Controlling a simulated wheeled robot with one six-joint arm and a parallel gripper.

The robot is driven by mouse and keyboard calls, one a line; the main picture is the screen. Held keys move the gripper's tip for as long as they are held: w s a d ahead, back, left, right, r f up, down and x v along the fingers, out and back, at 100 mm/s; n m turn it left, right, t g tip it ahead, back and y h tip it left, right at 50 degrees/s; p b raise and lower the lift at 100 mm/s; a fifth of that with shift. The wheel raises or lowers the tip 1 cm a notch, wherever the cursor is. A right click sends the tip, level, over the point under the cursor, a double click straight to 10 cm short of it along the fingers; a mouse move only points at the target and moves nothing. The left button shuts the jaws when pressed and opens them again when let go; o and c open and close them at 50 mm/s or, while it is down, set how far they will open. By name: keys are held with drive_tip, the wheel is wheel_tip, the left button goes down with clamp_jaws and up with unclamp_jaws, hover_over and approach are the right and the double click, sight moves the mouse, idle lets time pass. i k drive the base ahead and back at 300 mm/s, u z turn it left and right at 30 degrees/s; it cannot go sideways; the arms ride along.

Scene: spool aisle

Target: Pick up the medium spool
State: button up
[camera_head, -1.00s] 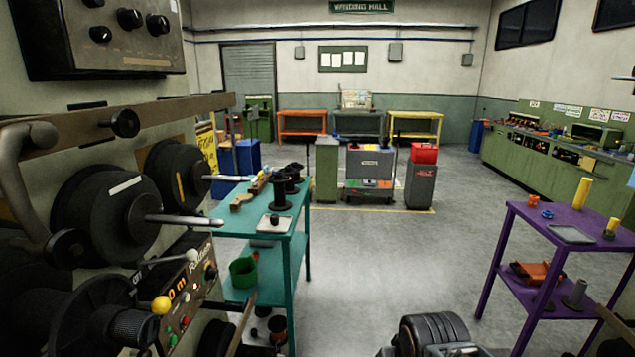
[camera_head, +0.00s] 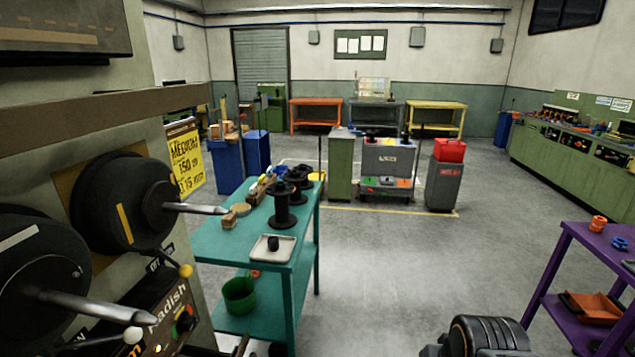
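Several black spools stand upright on the teal table (camera_head: 222,243), left of centre. The front spool (camera_head: 283,207) is tall with flanges at both ends. Another black spool (camera_head: 298,180) stands just behind it, partly overlapped by others. I cannot tell for sure which one is the medium spool. A yellow sign (camera_head: 186,160) at the left reads "MEDIUM" with numbers below. My gripper is not in view; only a dark part of my arm shows at the bottom, right of centre.
A large winding machine (camera_head: 105,290) with protruding metal spindles stands close at left. A white tray (camera_head: 272,249) with a small black piece lies on the teal table; a green bin (camera_head: 239,295) is on its lower shelf. A purple table (camera_head: 576,268) stands at right. Grey floor between is open.

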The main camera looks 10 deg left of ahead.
sight(295, 177)
drive_tip(key=i, duration=3.4)
drive_tip(key=u, duration=2.15)
